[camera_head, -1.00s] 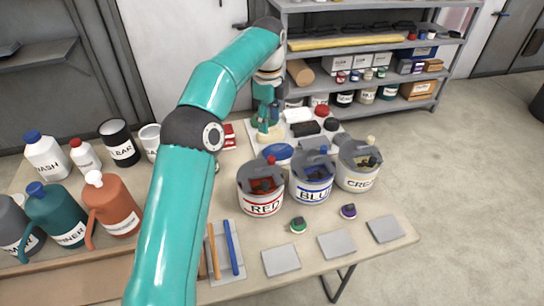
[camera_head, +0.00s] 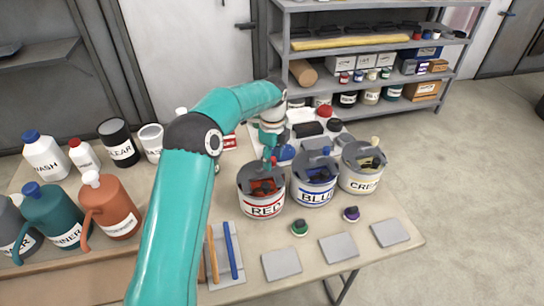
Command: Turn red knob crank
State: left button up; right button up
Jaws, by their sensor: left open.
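The can labelled RED (camera_head: 262,203) stands on the table, with a grey lid part and dark crank pieces over its red contents. A small bit of its red knob (camera_head: 273,160) shows at the top of the can, partly covered by my gripper. My left gripper (camera_head: 269,153) is open and points down at the knob from above the can's back rim. I cannot tell whether its fingers touch the knob or stand around it. My right gripper is not in view.
The BLUE can (camera_head: 313,190) and CREAM can (camera_head: 361,178) stand close to the right. Orange jug (camera_head: 110,205) and several bottles are at left. Grey tiles (camera_head: 339,248) and small knobs (camera_head: 300,228) lie in front. A shelf (camera_head: 365,60) stands behind.

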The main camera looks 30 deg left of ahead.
pick_arm(q)
grip_shut()
jog(key=shift+a, duration=0.1)
